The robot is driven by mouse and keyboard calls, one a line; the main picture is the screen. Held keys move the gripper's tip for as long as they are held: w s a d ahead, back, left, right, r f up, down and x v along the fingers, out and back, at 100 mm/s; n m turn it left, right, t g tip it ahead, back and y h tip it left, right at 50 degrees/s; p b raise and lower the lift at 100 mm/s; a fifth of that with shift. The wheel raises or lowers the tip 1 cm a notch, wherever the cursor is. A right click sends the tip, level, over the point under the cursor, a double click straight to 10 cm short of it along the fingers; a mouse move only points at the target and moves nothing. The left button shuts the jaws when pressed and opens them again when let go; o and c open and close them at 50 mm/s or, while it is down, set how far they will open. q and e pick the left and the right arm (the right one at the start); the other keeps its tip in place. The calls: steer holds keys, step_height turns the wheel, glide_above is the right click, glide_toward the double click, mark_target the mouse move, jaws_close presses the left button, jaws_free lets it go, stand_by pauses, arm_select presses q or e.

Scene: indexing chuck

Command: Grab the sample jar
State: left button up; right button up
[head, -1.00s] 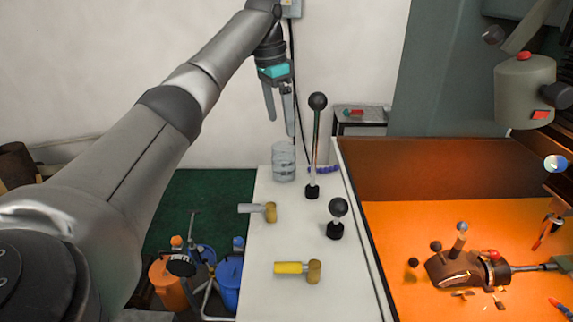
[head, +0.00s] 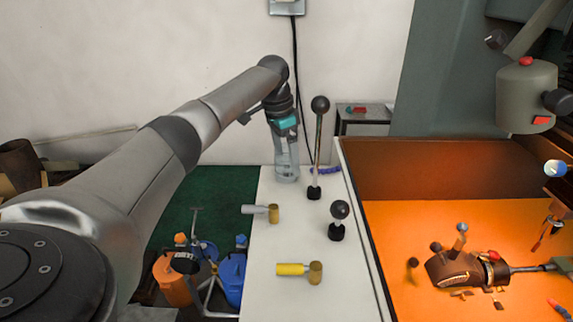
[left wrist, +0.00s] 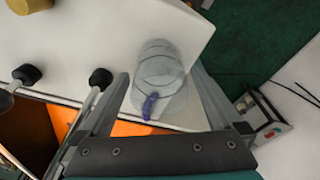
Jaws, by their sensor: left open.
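The sample jar (head: 287,172) is a clear, see-through jar standing at the far end of the white bench top (head: 270,250). My left gripper (head: 286,165) points down over it in the head view, and its fingers partly hide the jar. In the left wrist view the jar (left wrist: 160,75) sits between the two open fingers, with a finger on each side. I cannot tell whether either finger touches it. My right gripper is not in view.
A tall lever with a black knob (head: 320,105) rises just right of the jar. An orange machine tray (head: 390,235) lies to the right.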

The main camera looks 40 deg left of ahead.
arm_select(q)
steer(key=shift+c, duration=0.2)
steer(key=c, duration=1.4)
steer(key=shift+r, duration=0.15)
step_height(320, 180, up, 20)
steer(key=shift+f, duration=0.1)
